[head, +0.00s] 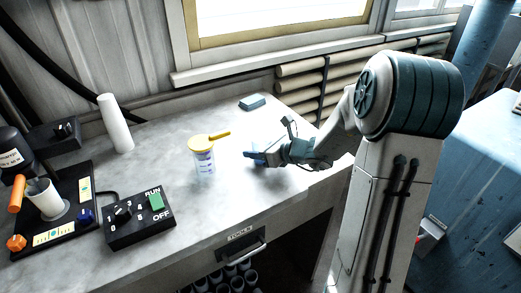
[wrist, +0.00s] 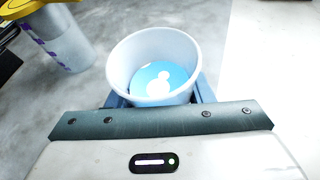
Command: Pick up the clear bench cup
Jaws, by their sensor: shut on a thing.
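A pale, whitish cup (wrist: 158,50) with an open round mouth stands in the middle of the wrist view. A blue patch with a white shape shows at its bottom. My gripper (wrist: 156,92) has its blue fingers on both sides of the cup and is shut on it. In the head view my gripper (head: 254,156) is low over the right part of the bench, and I cannot clearly make out the cup there. I cannot tell whether the cup touches the bench.
A clear container with a yellow lid (head: 203,143) stands left of my gripper on the bench (head: 165,215). A blue block (head: 252,102) lies behind. A black control box (head: 138,218), a white cylinder (head: 115,123) and a disperser stand (head: 50,205) are further left.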

